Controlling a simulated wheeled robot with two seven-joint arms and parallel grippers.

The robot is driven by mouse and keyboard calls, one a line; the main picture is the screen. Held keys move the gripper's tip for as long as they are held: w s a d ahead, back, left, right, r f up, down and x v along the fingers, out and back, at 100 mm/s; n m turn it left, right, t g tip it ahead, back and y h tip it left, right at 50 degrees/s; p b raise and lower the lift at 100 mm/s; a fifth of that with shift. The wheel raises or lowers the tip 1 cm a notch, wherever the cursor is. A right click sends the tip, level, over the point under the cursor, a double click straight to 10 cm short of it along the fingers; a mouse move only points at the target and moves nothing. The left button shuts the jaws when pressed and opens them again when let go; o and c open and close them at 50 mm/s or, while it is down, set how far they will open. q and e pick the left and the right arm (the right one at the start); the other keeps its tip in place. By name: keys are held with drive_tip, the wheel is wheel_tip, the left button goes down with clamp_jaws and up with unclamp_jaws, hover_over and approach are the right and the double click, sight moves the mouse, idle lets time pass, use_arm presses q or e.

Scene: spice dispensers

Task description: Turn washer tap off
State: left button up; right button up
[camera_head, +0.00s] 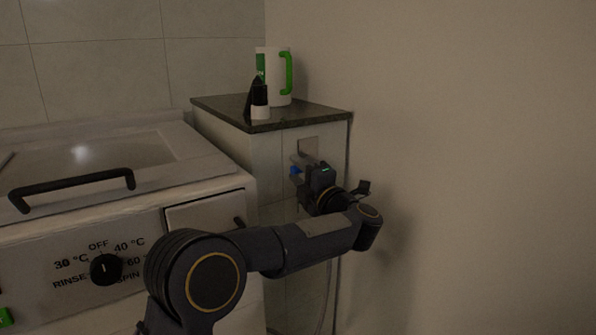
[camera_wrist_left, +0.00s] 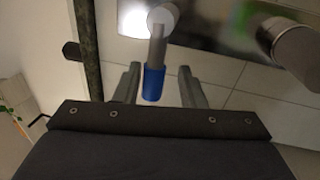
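The washer tap is on the tiled side of the counter block; its metal plate (camera_head: 308,146) and blue-tipped lever (camera_head: 295,170) show in the head view. In the left wrist view, the lever's blue end (camera_wrist_left: 153,84) points down toward my gripper from a round metal stem. My left gripper (camera_wrist_left: 160,78) is open, with one finger on each side of the blue end. Gaps show on both sides, so it does not look gripped. In the head view my left gripper (camera_head: 302,178) is at the tap and partly hides it. My right gripper is not in view.
The washing machine (camera_head: 140,235) with its dial (camera_head: 105,269) stands at left. A white jug with a green handle (camera_head: 287,75) and a black-and-white item (camera_head: 258,100) stand on the dark countertop (camera_head: 225,108). A hose (camera_head: 328,295) hangs below the tap. A wall is close at right.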

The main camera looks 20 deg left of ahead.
use_arm(q)
drive_tip(key=shift+r, duration=0.15)
drive_tip(key=shift+s+d, duration=0.25)
drive_tip(key=shift+d, duration=0.1)
drive_tip(key=p+v, duration=0.1)
drive_tip(key=v, duration=0.6)
drive_tip(key=shift+p, duration=0.3)
